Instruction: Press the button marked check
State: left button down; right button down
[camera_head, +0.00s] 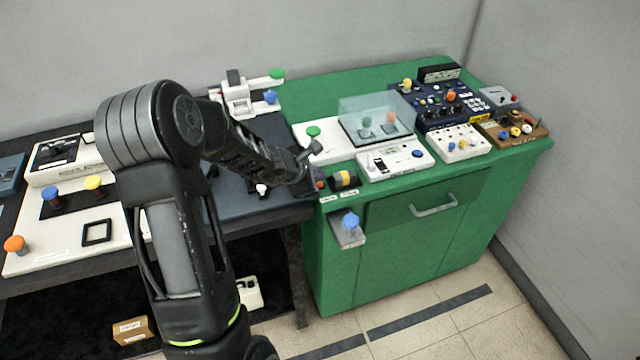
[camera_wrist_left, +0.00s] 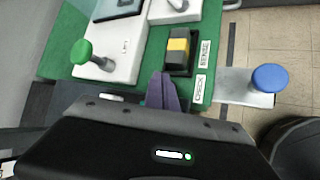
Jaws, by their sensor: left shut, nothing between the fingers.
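A white label reading CHECK (camera_wrist_left: 200,89) lies on the green cabinet top, next to a second label (camera_wrist_left: 204,54). A black switch block with a yellow band (camera_wrist_left: 178,46) sits beside the second label; it also shows in the head view (camera_head: 344,180). My left gripper (camera_wrist_left: 163,88) is shut and empty, its fingertips over the cabinet edge on the left side of the CHECK label. In the head view the left gripper (camera_head: 306,184) is left of the switch block. Any button directly beside the CHECK label is hidden by my fingers. My right gripper is out of view.
A blue knob (camera_head: 350,221) on a metal plate sticks out from the cabinet front. A green knob (camera_head: 313,131) stands on a white box behind my gripper. A clear cover (camera_head: 376,115) and several control boxes crowd the green cabinet (camera_head: 335,262). A dark table adjoins it at left.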

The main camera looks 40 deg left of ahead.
pick_arm(q)
jog(key=shift+f, duration=0.15)
dwell(0.8)
jog(key=shift+f+b, duration=0.3)
jog(key=shift+b, duration=0.3)
jog(key=shift+s+f+b, duration=0.35)
jog(key=shift+f+b, duration=0.4)
jog(key=shift+f, duration=0.15)
dwell(0.6)
jog(key=shift+r, duration=0.1)
jog(key=shift+w+a+r+p, duration=0.1)
jog(key=shift+a+r+p, duration=0.2)
jog(key=shift+r+p, duration=0.4)
jog(key=shift+a+r, duration=0.1)
jog(key=shift+r, duration=0.15)
jog(key=shift+w+r, duration=0.1)
jog(key=shift+r, duration=0.05)
